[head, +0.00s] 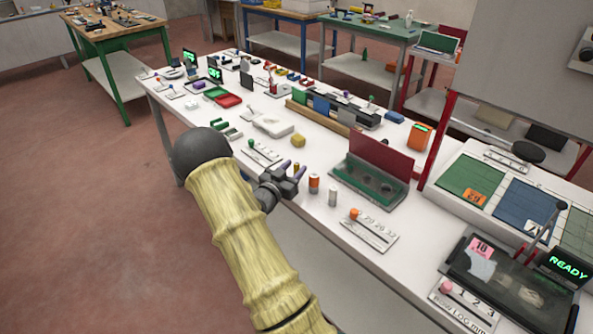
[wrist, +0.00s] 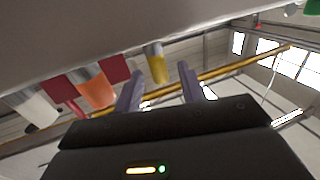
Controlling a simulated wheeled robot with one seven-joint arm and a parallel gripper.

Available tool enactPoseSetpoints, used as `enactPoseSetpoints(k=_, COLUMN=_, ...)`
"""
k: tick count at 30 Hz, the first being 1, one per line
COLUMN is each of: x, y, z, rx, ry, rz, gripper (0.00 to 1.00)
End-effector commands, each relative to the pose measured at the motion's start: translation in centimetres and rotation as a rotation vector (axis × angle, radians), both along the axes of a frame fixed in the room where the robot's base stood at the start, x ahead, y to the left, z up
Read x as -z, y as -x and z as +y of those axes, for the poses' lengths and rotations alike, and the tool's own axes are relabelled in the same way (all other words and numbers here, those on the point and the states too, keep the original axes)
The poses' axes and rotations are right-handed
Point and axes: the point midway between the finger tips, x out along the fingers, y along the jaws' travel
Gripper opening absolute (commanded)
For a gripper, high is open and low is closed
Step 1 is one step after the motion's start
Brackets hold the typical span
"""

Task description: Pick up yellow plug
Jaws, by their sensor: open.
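The yellow plug (wrist: 157,66) shows in the wrist view as a small upright cylinder on the white table, seen upside down. It appears between the lines of my two fingers, just beyond their tips. In the head view the yellow plug (head: 296,166) is a small patch, mostly hidden behind my fingers. My gripper (head: 295,173) is low at the near table edge, with its purple fingers apart and nothing between them. It also shows in the wrist view (wrist: 160,78). I cannot tell the exact gap to the plug.
An orange-banded cylinder (head: 314,184) and a pale cylinder (head: 332,197) stand close to the right of my gripper. A slotted plate with a green knob (head: 260,151) is at left. A green tray with red back (head: 369,184) stands at right.

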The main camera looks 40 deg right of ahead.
Motion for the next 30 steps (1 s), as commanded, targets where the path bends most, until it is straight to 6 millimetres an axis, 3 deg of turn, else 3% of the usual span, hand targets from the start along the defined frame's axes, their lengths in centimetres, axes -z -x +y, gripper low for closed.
enactPoseSetpoints(k=6, x=0.0, y=-0.8, z=-2.0, rx=-0.001, ry=0.000, rz=0.000, gripper=0.40)
enactPoseSetpoints(k=21, x=0.0, y=-0.8, z=-1.8, rx=-0.003, ry=0.000, rz=0.000, gripper=0.40)
enactPoseSetpoints(k=27, x=0.0, y=-0.8, z=-1.8, rx=-0.004, ry=0.000, rz=0.000, gripper=0.01)
enactPoseSetpoints(k=30, x=0.0, y=-0.8, z=-1.8, rx=-0.003, ry=0.000, rz=0.000, gripper=0.00)
